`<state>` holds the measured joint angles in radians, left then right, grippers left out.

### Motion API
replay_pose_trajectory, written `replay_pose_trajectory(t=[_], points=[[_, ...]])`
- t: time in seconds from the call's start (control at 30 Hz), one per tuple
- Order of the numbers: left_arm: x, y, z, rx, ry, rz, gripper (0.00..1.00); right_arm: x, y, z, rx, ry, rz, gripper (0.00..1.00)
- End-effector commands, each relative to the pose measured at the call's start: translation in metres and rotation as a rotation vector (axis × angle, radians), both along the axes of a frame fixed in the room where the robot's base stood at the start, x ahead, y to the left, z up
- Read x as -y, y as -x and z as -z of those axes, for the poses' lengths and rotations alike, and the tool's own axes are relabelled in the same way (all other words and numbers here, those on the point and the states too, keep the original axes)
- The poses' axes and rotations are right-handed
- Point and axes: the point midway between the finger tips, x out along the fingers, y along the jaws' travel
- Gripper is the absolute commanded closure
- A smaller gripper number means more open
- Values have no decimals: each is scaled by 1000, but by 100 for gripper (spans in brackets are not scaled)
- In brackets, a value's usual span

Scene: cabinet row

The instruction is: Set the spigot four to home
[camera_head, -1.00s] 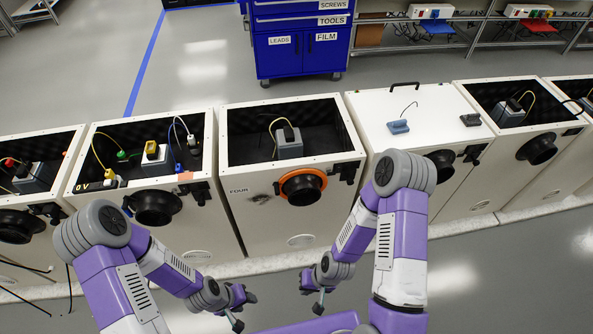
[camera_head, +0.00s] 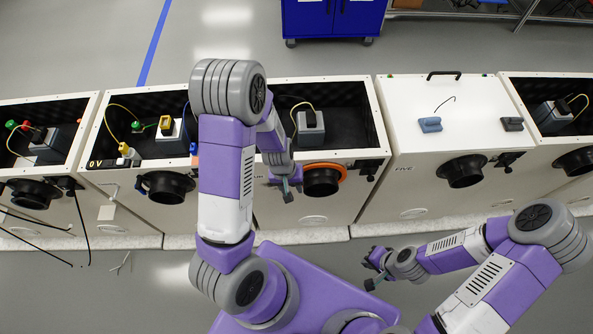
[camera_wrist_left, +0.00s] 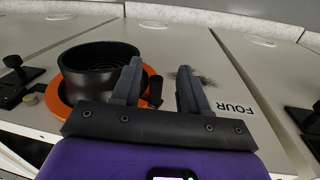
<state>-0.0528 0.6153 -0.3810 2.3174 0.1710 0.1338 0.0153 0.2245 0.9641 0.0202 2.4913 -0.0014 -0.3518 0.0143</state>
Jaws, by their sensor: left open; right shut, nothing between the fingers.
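In the left wrist view a round black port (camera_wrist_left: 100,65) with an orange ring (camera_wrist_left: 57,105) sits on the white box front marked FOUR (camera_wrist_left: 237,108). A small black tab (camera_wrist_left: 155,90) stands at the ring's edge, seen between my fingers. In the head view the port (camera_head: 320,182) and orange ring (camera_head: 343,168) are just right of my left gripper (camera_head: 282,186). My left gripper (camera_wrist_left: 158,78) is open in front of the box face, its fingers either side of the tab; contact cannot be told. My right gripper (camera_head: 369,268) is shut and empty, low and right.
Box four (camera_head: 365,100) is open-topped, holding a grey device (camera_head: 310,128). A black latch (camera_head: 370,166) projects right of the port.

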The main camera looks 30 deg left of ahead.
Motion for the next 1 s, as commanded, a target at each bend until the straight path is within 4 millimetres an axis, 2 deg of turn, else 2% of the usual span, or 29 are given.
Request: replay_pose_trajectory(t=[0.03,0.1,0.2,0.27,0.5,0.7,1.0], points=[[-9,-11,-27,16,-1,-31,56,0,0,-9,0,0,0,100],[-17,-18,-48,19,6,-68,56,0,0,-13,0,0,0,100],[-23,-23,-61,18,18,-99,56,0,0,-14,0,0,0,100],[-24,-24,-58,18,20,-107,56,0,0,-11,0,0,0,100],[-19,-26,-18,14,21,-107,56,0,0,9,0,0,1,100],[-15,-29,5,16,20,-106,56,0,0,18,0,0,1,100],[-14,-30,10,17,20,-106,56,0,0,19,0,0,1,100]])
